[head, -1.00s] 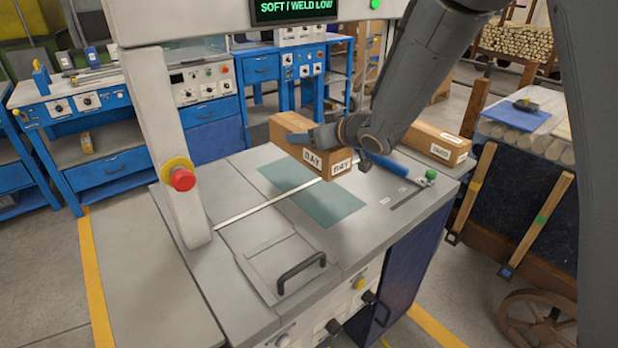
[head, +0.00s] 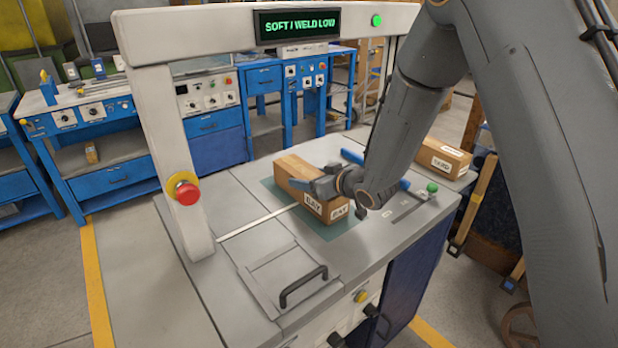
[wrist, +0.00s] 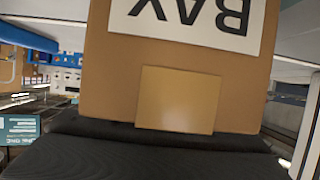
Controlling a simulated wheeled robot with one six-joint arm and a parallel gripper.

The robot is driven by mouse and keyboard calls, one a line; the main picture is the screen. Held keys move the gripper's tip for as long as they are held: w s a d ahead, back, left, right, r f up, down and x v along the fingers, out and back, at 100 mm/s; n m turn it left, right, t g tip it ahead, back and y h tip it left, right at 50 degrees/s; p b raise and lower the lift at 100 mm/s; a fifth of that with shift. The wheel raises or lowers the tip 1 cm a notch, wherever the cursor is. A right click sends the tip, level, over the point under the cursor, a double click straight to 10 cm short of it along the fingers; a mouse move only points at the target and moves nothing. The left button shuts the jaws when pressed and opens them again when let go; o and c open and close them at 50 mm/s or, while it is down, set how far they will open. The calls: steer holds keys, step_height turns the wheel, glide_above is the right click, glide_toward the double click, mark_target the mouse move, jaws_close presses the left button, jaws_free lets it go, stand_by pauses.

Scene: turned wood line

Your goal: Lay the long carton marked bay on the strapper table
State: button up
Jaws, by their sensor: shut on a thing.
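The long brown carton marked BAY (head: 291,168) is at the teal patch (head: 346,225) on the grey strapper table (head: 262,237), under the machine's arch. My gripper (head: 325,187) is shut on the carton near its labelled end. The carton looks level and at or just above the patch; I cannot tell whether it touches. In the wrist view the carton (wrist: 110,85) fills the middle, its BAY label upside down above a plain tan patch.
The strapper's arch (head: 165,130) carries a red stop button (head: 186,191) and a screen (head: 297,25) reading SOFT / WELD LOW. Another labelled carton (head: 443,158) lies at the right. A black handle (head: 303,287) stands on the front plate. Blue benches (head: 110,177) stand behind.

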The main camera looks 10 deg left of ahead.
steer(key=shift+f, duration=0.1)
steer(key=o, duration=1.5)
steer(key=shift+r, duration=0.25)
step_height(320, 180, up, 4)
steer(key=b, duration=0.2)
glide_above(330, 211)
steer(key=w, duration=0.4)
steer(key=shift+s+d+r, duration=0.15)
steer(key=shift+d+r, duration=0.05)
steer(key=shift+d, duration=0.25)
